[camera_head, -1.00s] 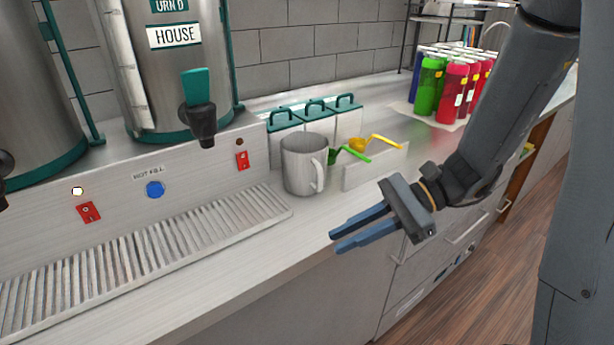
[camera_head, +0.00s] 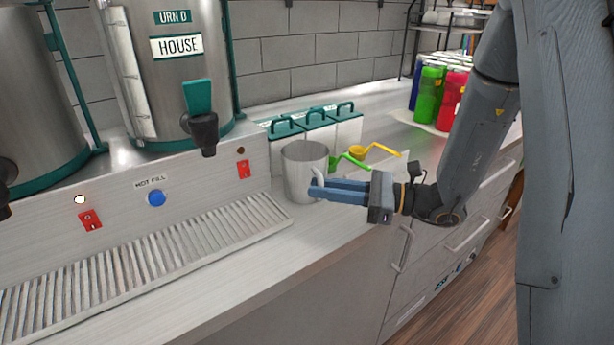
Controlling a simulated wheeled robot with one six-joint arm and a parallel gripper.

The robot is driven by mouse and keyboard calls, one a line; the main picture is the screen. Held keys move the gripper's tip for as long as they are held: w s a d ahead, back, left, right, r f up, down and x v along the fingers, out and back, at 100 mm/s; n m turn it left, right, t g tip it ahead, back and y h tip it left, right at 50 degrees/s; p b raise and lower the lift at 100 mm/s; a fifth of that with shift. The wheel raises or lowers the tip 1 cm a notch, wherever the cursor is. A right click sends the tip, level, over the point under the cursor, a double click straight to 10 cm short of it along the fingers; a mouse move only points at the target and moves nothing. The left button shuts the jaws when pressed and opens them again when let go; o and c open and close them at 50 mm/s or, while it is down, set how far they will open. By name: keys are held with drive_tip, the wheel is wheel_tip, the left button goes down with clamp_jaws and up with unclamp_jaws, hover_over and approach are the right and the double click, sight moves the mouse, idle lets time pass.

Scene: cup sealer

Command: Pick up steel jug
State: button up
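The steel jug (camera_head: 300,172) is a grey metal jug standing upright on the counter, its handle on the right side. My gripper (camera_head: 311,189) is at the jug's right front, its two blue fingers pointing left across the handle. The fingers look parted, with a narrow gap in this view. They hide the lower part of the handle and some of the jug's side. I cannot tell whether they touch the jug or whether the handle lies between them.
Teal-lidded canisters (camera_head: 318,125) stand behind the jug. A green scoop (camera_head: 350,162) and a yellow scoop (camera_head: 374,151) lie to its right. A slatted drip tray (camera_head: 150,265) and urn D (camera_head: 165,70) are at left. Coloured bottles (camera_head: 432,95) stand at back right.

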drive_tip(key=p+x, duration=0.1)
drive_tip(key=x, duration=0.3)
drive_tip(key=shift+a+f+p, duration=0.2)
drive_tip(key=shift+a+p, duration=0.2)
clamp_jaws()
drive_tip(key=shift+r, duration=0.1)
